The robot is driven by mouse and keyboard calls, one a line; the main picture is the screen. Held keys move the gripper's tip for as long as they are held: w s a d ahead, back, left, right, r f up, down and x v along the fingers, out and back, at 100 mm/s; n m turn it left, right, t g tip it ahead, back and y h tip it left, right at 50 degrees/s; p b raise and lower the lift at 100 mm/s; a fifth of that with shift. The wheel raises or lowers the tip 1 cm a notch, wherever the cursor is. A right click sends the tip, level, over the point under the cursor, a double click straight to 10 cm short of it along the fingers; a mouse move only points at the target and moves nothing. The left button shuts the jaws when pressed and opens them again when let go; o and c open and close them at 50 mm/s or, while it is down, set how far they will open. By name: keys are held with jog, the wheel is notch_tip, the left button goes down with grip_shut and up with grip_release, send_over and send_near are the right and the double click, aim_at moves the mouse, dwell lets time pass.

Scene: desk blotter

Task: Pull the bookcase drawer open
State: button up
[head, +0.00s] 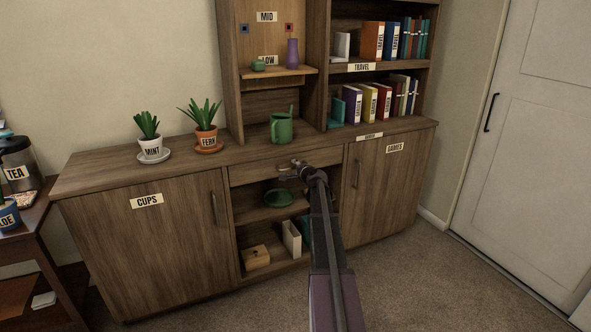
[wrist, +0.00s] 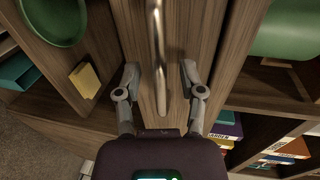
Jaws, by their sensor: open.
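The wooden bookcase drawer (head: 252,174) sits in the middle of the low cabinet, below the top and above the open shelves. Its front looks flush with the cabinet, so it appears closed. The drawer front also shows in the wrist view (wrist: 190,30). Its metal bar handle (wrist: 159,45) runs upright in that view, between my two fingers. My gripper (head: 292,170) is at the drawer front, and it shows open in the wrist view (wrist: 159,74), with a gap between each finger and the bar. In the head view my gripper and arm hide part of the drawer.
A green watering can (head: 281,128) stands on the top just above the drawer. A green dish (head: 278,198) lies on the shelf below. The CUPS door (head: 150,240) is left and the GAMES door (head: 385,180) right. Carpet (head: 420,280) is clear in front.

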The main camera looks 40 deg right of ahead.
grip_shut()
jog(key=f+v, duration=0.2)
jog(key=v, duration=0.7)
jog(key=f+v, duration=0.1)
jog(key=v, duration=0.8)
jog(key=shift+s+f, duration=0.3)
jog(key=shift+s, duration=0.45)
jog(key=shift+a, duration=0.1)
grip_release()
